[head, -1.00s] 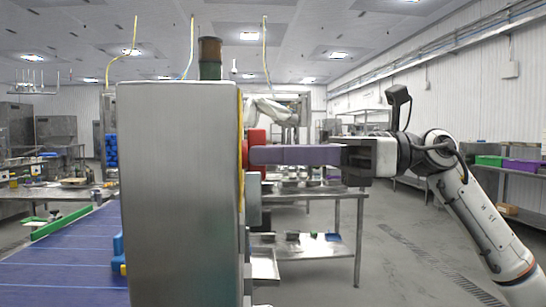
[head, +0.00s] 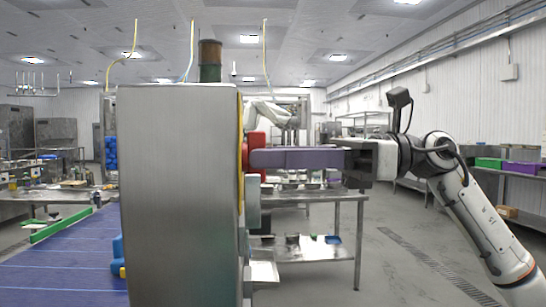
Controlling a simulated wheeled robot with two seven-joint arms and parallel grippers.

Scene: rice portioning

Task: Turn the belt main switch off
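A tall steel cabinet (head: 180,195) fills the middle left of the head view. On its right side, seen edge-on, is a red switch handle (head: 254,146) on a yellow backing (head: 240,160). My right gripper (head: 258,158) reaches in from the right, with its long purple-grey fingers pointing left. Their tips are at the red handle and partly cover it. From this side the fingers overlap, so I cannot tell whether they are open or shut on the handle. My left gripper is not in view.
A blue conveyor belt (head: 65,262) with a green side rail (head: 62,225) runs along the left of the cabinet. A stack light (head: 210,60) stands on the cabinet top. A steel table (head: 318,251) stands behind my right gripper. Open floor lies to the right.

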